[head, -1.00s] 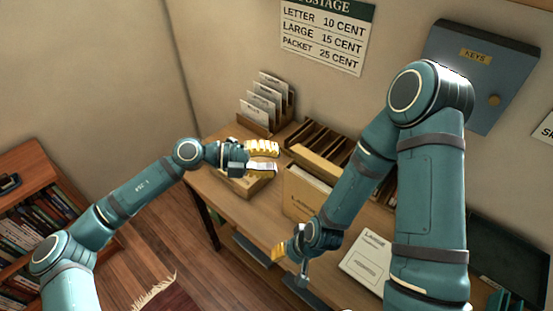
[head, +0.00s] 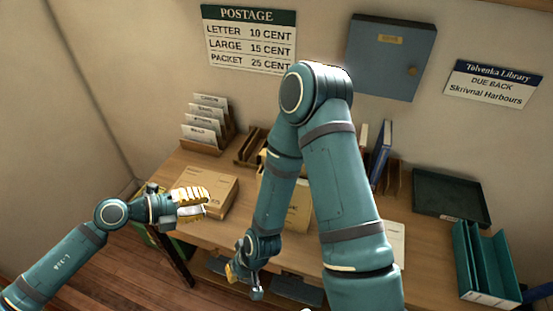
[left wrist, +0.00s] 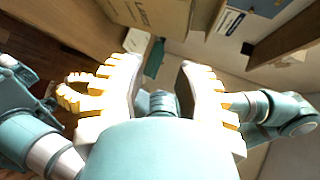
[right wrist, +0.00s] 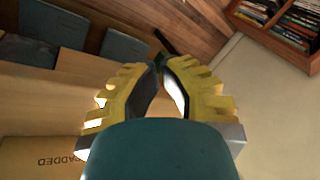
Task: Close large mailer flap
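A brown upright packet (head: 298,215) with printing stands mid-table, partly hidden by my right arm. It also appears in the left wrist view, where its face reads "LARGE" (left wrist: 150,12). A pale flat mailer (head: 397,245) lies to its right, mostly hidden behind my right arm. I cannot see a flap clearly on either. My left gripper (head: 191,204) is open and empty at the table's front left, overlapping a flat brown box (head: 215,185) in the picture. My right gripper (head: 244,281) hangs low by the table's front edge. Its fingertips look close together with nothing visible between them.
A card sorter (head: 207,125) stands at the back left, and wooden slots (head: 250,148) beside it. A black tray (head: 447,193) and green holder (head: 480,260) are at the right. Brown "PADDED" packaging (right wrist: 42,155) shows in the right wrist view.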

